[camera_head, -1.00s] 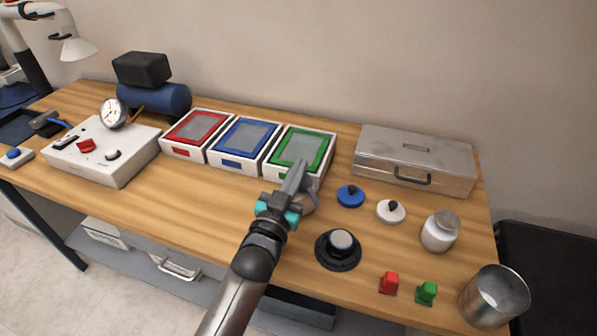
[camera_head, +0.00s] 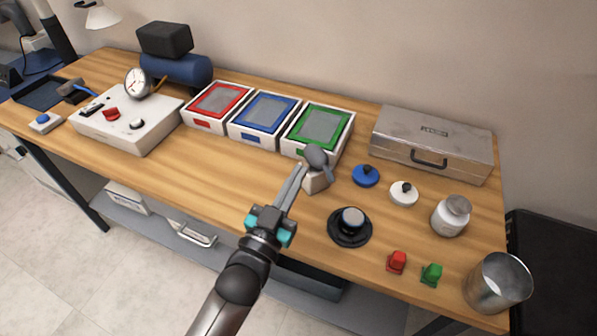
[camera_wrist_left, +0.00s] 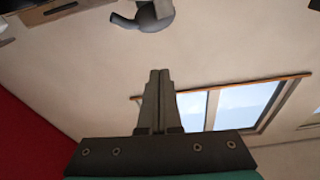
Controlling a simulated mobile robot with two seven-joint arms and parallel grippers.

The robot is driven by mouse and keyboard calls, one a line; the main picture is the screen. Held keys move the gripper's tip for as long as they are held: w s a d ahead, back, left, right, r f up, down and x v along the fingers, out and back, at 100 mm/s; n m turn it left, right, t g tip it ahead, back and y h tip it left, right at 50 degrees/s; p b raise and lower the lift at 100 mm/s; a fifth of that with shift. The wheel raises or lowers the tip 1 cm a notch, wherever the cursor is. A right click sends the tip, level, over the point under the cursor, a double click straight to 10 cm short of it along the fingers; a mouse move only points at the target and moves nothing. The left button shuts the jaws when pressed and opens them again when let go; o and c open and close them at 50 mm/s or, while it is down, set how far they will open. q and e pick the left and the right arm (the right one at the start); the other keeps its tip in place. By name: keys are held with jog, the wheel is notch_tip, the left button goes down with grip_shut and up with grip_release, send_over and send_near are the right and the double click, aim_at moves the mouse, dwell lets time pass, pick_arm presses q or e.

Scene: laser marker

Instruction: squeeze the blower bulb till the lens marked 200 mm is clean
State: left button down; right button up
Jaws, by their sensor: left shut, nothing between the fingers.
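The blower bulb (camera_head: 316,156), dark grey and rounded, rests on a small pale stand (camera_head: 317,181) in front of the green-framed tray. It also shows at the top of the left wrist view (camera_wrist_left: 155,20). My left gripper (camera_head: 298,178) is shut and empty, with its fingertips just left of the stand, apart from the bulb. The closed fingers show in the left wrist view (camera_wrist_left: 158,80). A black round mount with a pale top (camera_head: 351,222) and blue (camera_head: 366,175) and white (camera_head: 404,193) discs with dark knobs stand nearby. No 200 mm marking is readable. My right gripper is not in view.
Red (camera_head: 218,102), blue (camera_head: 262,112) and green-framed trays (camera_head: 319,125) stand behind. A metal case (camera_head: 433,143), a lidded jar (camera_head: 451,216), a metal cup (camera_head: 497,284) and red (camera_head: 397,262) and green (camera_head: 431,274) pieces are at right. The front-left wood is clear.

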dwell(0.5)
pick_arm(q)
jog(key=r+g+p, duration=0.1)
jog(key=s+r+n+p, duration=0.1)
jog(key=s+a+r+g+y+p, duration=0.1)
jog(key=r, duration=0.1)
jog(key=shift+s+a+n+g, duration=0.1)
jog(key=shift+s+n+g, duration=0.05)
jog(key=shift+n+g, duration=0.2)
jog(key=b, duration=0.1)
send_over(316, 156)
jog(key=s+a, duration=0.1)
jog(key=s, duration=0.1)
jog(key=f, duration=0.1)
jog(key=f+b, duration=0.1)
jog(key=f, duration=0.1)
jog(key=shift+w+a+f, duration=0.1)
jog(key=shift+w+f, duration=0.15)
jog(key=shift+w, duration=0.1)
jog(key=shift+w+f, duration=0.1)
jog(key=shift+f, duration=0.5)
